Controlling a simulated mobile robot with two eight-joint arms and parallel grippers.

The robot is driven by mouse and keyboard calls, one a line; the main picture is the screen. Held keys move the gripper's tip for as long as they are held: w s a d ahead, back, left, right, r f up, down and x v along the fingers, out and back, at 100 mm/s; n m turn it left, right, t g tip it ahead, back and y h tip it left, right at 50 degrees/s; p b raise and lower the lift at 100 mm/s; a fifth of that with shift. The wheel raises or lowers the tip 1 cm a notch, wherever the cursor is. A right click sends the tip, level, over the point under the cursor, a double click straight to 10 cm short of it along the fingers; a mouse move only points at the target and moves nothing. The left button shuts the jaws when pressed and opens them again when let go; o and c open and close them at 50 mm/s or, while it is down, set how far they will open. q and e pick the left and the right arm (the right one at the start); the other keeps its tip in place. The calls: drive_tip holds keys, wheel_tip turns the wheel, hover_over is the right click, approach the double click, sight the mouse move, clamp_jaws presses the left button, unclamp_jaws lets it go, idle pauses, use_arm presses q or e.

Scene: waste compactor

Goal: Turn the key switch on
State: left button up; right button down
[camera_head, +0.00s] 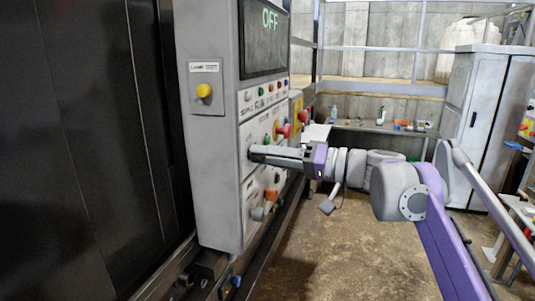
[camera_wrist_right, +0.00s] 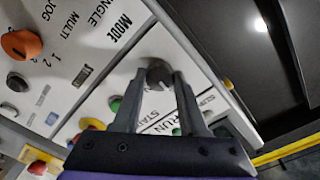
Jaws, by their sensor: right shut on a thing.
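The grey control panel (camera_head: 215,150) stands at the left in the head view, and its display (camera_head: 265,35) reads OFF. My right gripper (camera_head: 256,154) reaches in from the right, its fingertips at the panel front. In the right wrist view my right gripper (camera_wrist_right: 158,82) has its two fingers shut on a dark round switch knob (camera_wrist_right: 158,72), one finger on each side. The knob sits near the MODE and RUN labels. I cannot read a label that names it as the key switch. In the head view the fingers hide the knob. My left gripper is not in view.
An orange knob (camera_wrist_right: 21,45) and a dark knob (camera_wrist_right: 17,82) sit left in the wrist view. Red buttons (camera_head: 284,131) lie just above my gripper in the head view. A yellow button (camera_head: 204,90) is on the panel's side. The floor (camera_head: 320,245) is clear.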

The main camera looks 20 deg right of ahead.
use_arm(q)
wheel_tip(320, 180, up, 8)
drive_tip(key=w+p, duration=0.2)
drive_tip(key=p, duration=0.4)
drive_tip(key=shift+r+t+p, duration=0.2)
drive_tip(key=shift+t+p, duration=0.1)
use_arm(e)
drive_tip(key=shift+m+g, duration=0.3)
drive_tip(key=shift+m, duration=5.2)
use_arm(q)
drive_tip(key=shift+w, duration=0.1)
use_arm(e)
drive_tip(key=shift+c, duration=2.2)
unclamp_jaws()
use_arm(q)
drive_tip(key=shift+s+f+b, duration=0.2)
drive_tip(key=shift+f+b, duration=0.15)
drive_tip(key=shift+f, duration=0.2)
use_arm(e)
drive_tip(key=v, duration=1.1)
drive_tip(key=shift+a, duration=0.1)
